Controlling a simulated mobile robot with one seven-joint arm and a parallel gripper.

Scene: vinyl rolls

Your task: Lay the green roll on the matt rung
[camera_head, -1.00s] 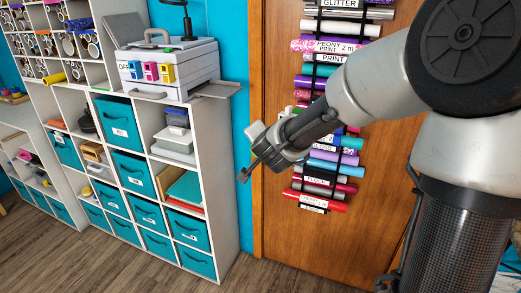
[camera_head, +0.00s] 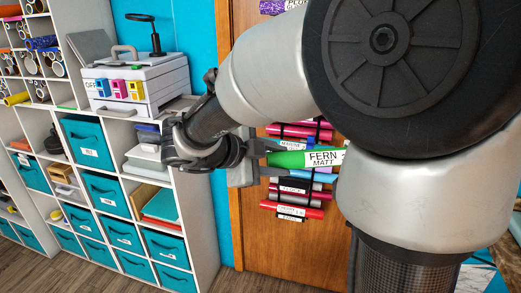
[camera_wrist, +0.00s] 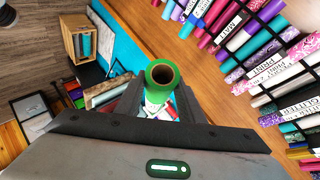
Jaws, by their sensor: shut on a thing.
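My gripper (camera_head: 268,158) is shut on the green roll (camera_head: 288,159), which has a white label reading "FERN MATT". The roll sticks out to the right of the jaws, in front of the door rack. In the wrist view the hollow brown-cored end of the green roll (camera_wrist: 162,74) stands between my gripper's fingers (camera_wrist: 160,105). A rack label in the wrist view starting "MAT" (camera_wrist: 228,28) marks what looks like the matt rung, with rolls beside it. My arm hides much of the rack in the head view.
The rack's lower rungs hold red, pink and blue rolls on a wooden door (camera_head: 255,225). A white cube shelf (camera_head: 205,215) with teal bins (camera_head: 105,190) stands left of the door. A printer (camera_head: 135,80) sits on the shelf top, near my forearm.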

